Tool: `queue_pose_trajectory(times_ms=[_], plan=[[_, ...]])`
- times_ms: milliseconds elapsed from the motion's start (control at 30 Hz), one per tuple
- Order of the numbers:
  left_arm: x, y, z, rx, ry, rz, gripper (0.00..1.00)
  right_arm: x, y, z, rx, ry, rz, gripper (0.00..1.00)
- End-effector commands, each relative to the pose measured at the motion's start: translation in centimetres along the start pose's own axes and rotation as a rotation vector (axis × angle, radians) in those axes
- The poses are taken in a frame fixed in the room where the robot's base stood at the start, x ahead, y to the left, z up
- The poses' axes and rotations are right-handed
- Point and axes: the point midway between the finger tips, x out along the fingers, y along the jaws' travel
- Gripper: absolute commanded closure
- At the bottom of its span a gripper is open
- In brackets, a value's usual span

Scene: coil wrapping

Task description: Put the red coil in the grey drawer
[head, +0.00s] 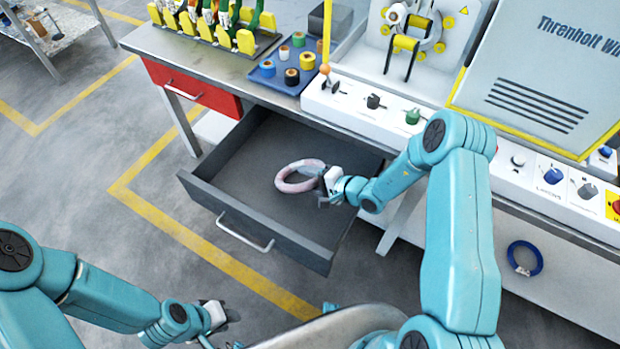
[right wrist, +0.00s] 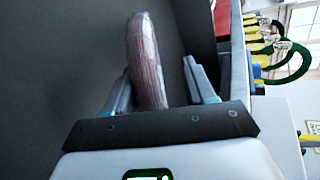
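The red coil (head: 283,184) is a ring that looks pale pink, with reddish strands in the right wrist view (right wrist: 148,60). It is inside the pulled-out grey drawer (head: 225,207); whether it rests on the drawer floor I cannot tell for sure. My right gripper (head: 322,186) is over the drawer at the ring's right side. Its two fingers stand either side of the ring in the right wrist view (right wrist: 158,80), with a visible gap on the right, so it looks open around it. My left gripper (head: 222,326) is empty, fingers apart, low over the floor outside the drawer.
A closed red drawer (head: 192,88) is left of the grey one. A blue coil (head: 525,258) lies on the lower shelf at right.

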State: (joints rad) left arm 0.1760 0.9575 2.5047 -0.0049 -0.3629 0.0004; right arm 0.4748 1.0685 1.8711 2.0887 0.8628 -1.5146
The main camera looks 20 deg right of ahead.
Motion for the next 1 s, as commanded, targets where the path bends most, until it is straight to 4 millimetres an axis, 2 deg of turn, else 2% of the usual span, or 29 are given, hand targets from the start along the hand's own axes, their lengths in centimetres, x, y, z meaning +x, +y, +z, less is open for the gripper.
queue_pose_trajectory(times_ms=[167,233,500,633,800,1000], plan=[[-2.0,0.7,0.0,0.0,0.0,0.0,0.69,-0.8,-1.8,0.3,-0.001,0.001,-0.002,0.47],[-1.3,0.5,0.0,0.0,0.001,0.0,0.69,-2.1,-1.1,0.0,0.0,0.004,-0.001,0.47],[-0.8,0.3,0.0,0.0,0.0,0.0,0.69,-8.8,-1.1,0.0,0.0,0.006,-0.001,0.47],[-0.7,0.3,0.0,0.0,0.0,0.0,0.69,-11.0,-1.1,0.1,0.0,0.004,-0.001,0.47],[-0.7,0.2,0.0,0.0,0.0,0.0,0.69,-12.3,-1.1,0.1,0.0,0.002,-0.001,0.47],[-0.7,0.2,0.0,0.0,0.0,0.0,0.69,-12.5,-1.1,0.2,-0.001,0.0,-0.001,0.47]])
